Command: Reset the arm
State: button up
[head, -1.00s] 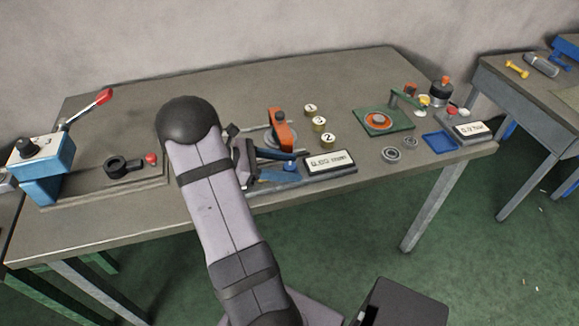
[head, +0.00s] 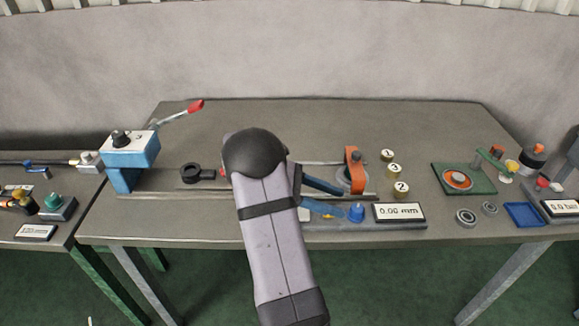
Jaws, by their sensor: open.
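My own arm stands in the middle of the head view, a pale grey link with dark bands and a round black joint on top. It rises in front of the bench (head: 230,115). I cannot see anything held.
Left of the arm stand a blue press (head: 131,158) with a red-tipped lever (head: 195,106) and a black ring part (head: 192,174). To the right are an orange clamp (head: 352,170), a display (head: 400,213), numbered brass weights (head: 394,170), a green plate (head: 478,188) and a blue tray (head: 524,215).

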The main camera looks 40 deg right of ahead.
jog(key=shift+a, duration=0.1)
jog(key=a+m+t+y+p, duration=0.6)
jog(key=a+m+t+y, duration=0.2)
jog(key=a, duration=2.7)
jog(key=shift+s+r+t+y, duration=0.3)
jog(key=shift+s+t+y, duration=0.1)
jog(key=shift+t, duration=0.8)
notch_tip(320, 180, down, 8)
jog(key=b, duration=0.7)
jog(key=shift+b, duration=0.3)
jog(key=shift+r, duration=0.1)
